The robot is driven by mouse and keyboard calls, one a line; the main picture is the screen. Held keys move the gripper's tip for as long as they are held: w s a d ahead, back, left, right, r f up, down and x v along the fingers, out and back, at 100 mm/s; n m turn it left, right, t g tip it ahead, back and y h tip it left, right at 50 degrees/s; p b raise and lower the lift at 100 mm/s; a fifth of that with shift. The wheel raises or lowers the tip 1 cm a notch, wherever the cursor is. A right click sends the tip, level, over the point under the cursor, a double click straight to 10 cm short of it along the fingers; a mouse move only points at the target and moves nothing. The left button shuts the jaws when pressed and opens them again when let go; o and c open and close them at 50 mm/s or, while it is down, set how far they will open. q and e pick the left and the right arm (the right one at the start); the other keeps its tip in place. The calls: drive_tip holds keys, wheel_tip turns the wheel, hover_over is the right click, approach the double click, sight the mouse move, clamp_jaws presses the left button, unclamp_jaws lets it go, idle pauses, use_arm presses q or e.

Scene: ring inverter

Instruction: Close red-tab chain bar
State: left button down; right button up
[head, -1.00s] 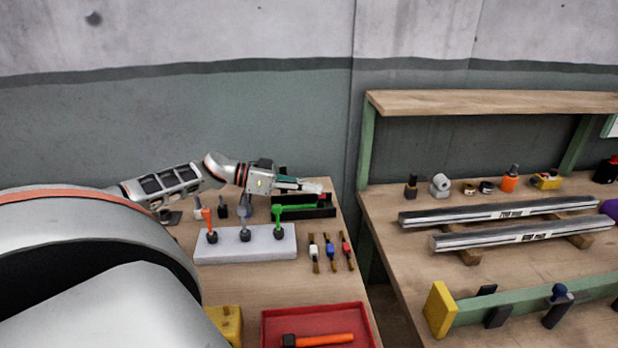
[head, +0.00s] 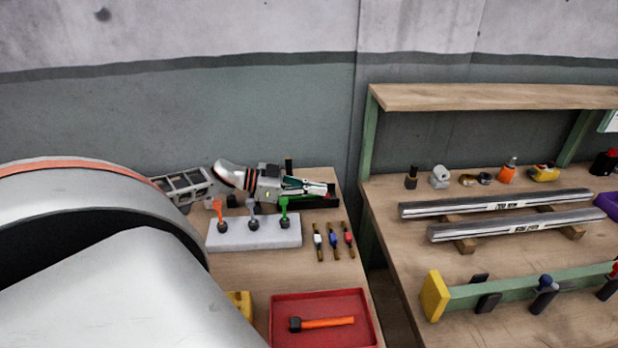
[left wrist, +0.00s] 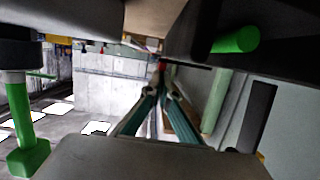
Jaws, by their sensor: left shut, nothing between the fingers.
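My left gripper (head: 318,187) reaches over the back of the left bench, its teal fingers pointing right. It is shut with nothing held. A small red part (head: 331,189) shows right at its fingertips, at a low black fixture (head: 322,202); I cannot tell whether they touch. The red part also shows small beyond the fingertips in the left wrist view (left wrist: 162,64). The gripper hides part of the fixture, and I cannot make out a chain bar clearly. A separate small red-tabbed piece (head: 348,238) lies in front, beside blue- and white-tabbed ones. My right gripper is not in view.
A pale block (head: 255,234) with orange, grey and green (head: 284,206) handles stands just in front of my left gripper. A red tray (head: 321,300) holds an orange-handled hammer. A gap separates the right bench. A green part (left wrist: 235,40) is close in the left wrist view.

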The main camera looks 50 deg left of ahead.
use_arm(q)
drive_tip(key=shift+a+r+p, duration=0.1)
drive_tip(key=shift+r+p, duration=0.55)
drive_tip(key=shift+r, duration=0.1)
wheel_tip(320, 180, up, 2)
drive_tip(key=shift+r+p, duration=0.1)
drive_tip(key=shift+p, duration=1)
drive_tip(key=shift+r+p, duration=0.45)
drive_tip(key=shift+p, duration=0.1)
drive_tip(key=v, duration=0.5)
drive_tip(key=b+v, duration=0.1)
drive_tip(key=v, duration=0.1)
drive_tip(key=shift+s+a+f, duration=0.25)
drive_tip(key=shift+s+f, duration=0.05)
drive_tip(key=shift+s, duration=0.1)
drive_tip(key=shift+v, duration=1.05)
use_arm(e)
drive_tip(key=d, duration=0.1)
drive_tip(key=s+d+r, duration=0.1)
drive_tip(key=d, duration=0.1)
drive_tip(key=shift+s+d+h, duration=0.1)
drive_tip(key=shift+s+h, duration=0.1)
drive_tip(key=shift+h, duration=0.2)
use_arm(q)
drive_tip(key=shift+w, duration=0.1)
